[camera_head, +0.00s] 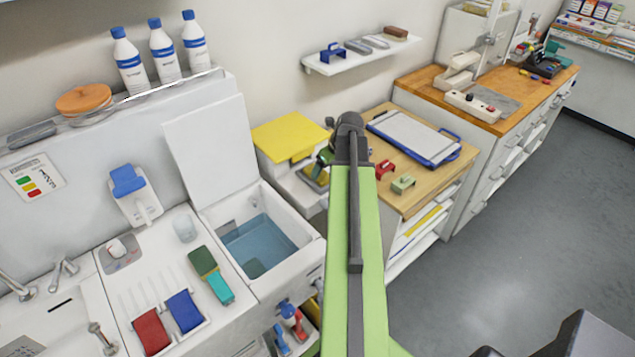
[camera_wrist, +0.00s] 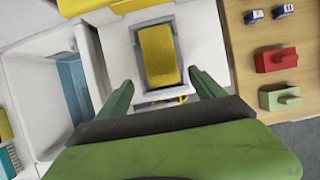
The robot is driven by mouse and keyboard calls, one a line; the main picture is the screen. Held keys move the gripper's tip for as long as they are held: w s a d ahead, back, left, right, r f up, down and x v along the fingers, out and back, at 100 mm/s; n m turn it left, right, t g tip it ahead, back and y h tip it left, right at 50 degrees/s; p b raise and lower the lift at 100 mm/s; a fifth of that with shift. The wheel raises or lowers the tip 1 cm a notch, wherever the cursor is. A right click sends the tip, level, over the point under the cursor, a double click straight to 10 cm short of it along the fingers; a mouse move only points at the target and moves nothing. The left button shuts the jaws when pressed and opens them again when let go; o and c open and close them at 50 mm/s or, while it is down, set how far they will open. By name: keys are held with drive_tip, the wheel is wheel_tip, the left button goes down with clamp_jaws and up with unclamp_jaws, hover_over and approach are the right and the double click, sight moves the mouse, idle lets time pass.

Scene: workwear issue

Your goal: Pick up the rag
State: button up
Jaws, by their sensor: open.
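A yellow folded-looking piece (camera_wrist: 158,55), which looks like the rag, lies in a grey-rimmed recess (camera_wrist: 140,62) of a white unit. In the head view only a little of it shows, behind my arm. My gripper (camera_wrist: 160,82) is open, with its two green fingers apart on either side of the near end of the yellow piece. Nothing is between the fingers that I can see held. In the head view my gripper (camera_head: 326,158) is mostly hidden by my wrist. I cannot tell its height above the rag.
A yellow sheet or lid (camera_head: 288,134) covers the white unit's back. A water-filled basin (camera_head: 262,243) with a raised white lid (camera_head: 210,150) stands left. A wooden-topped counter (camera_head: 408,195) with a clipboard (camera_head: 415,136), a red clamp-like item (camera_head: 384,168) and a green one (camera_head: 403,184) is right.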

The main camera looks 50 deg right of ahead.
sight(322, 176)
drive_tip(key=b+x, duration=0.5)
drive_tip(key=shift+w+d+f, duration=0.1)
drive_tip(key=shift+w+d, duration=0.05)
drive_tip(key=shift+d, duration=0.05)
drive_tip(key=shift+r, duration=0.2)
drive_tip(key=c, duration=1.6)
